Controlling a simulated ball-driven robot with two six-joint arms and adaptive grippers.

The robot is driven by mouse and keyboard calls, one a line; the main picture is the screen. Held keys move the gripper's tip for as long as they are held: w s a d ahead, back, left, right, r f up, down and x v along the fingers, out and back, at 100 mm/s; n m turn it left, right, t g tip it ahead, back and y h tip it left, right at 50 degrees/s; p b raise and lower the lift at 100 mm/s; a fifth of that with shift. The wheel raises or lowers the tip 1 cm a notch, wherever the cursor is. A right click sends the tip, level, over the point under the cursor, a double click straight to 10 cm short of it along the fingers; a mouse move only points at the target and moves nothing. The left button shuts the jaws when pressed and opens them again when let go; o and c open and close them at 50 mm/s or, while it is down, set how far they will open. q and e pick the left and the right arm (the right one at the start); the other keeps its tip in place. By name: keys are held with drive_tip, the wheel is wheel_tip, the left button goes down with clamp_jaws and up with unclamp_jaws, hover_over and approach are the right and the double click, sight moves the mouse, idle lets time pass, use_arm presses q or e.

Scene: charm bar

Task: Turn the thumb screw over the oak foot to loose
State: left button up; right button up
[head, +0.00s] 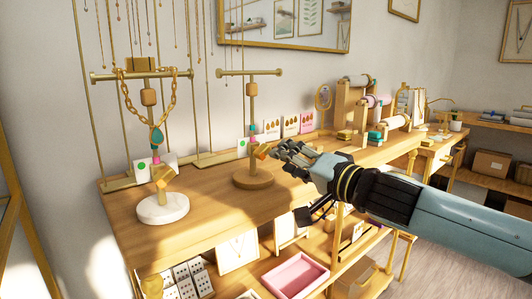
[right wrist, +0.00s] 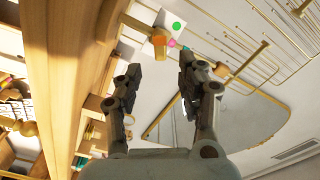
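The stand with the round oak foot (head: 253,181) is at the middle of the head view, with a bare crossbar on top. Its gold thumb screw (head: 261,152) sits low on the post, below small pink and teal marks. Which mark it is turned to cannot be told. My right gripper (head: 283,158) is just right of the screw, its fingers pointing left; whether they touch it is unclear. In the right wrist view the fingers (right wrist: 160,72) are apart with nothing gripped between them. A gold-orange block, apparently the screw (right wrist: 155,41), shows beyond the fingertips. My left gripper is out of view.
A similar stand with a white marble foot (head: 162,208) and a chain necklace (head: 157,135) stands at the left. Earring cards (head: 290,126) and display rolls (head: 396,122) line the back right. The wooden counter (head: 213,212) is bare in front of the stands.

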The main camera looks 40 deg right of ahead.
sight(266, 153)
drive_tip(key=w+b, duration=0.1)
drive_tip(key=w, duration=0.2)
drive_tip(key=w+b, duration=0.1)
drive_tip(key=w, duration=0.2)
drive_tip(key=shift+a+f+b, duration=0.15)
drive_tip(key=shift+a+b, duration=0.05)
drive_tip(key=shift+b, duration=0.2)
drive_tip(key=shift+w+a, duration=0.1)
drive_tip(key=shift+w, duration=0.35)
clamp_jaws()
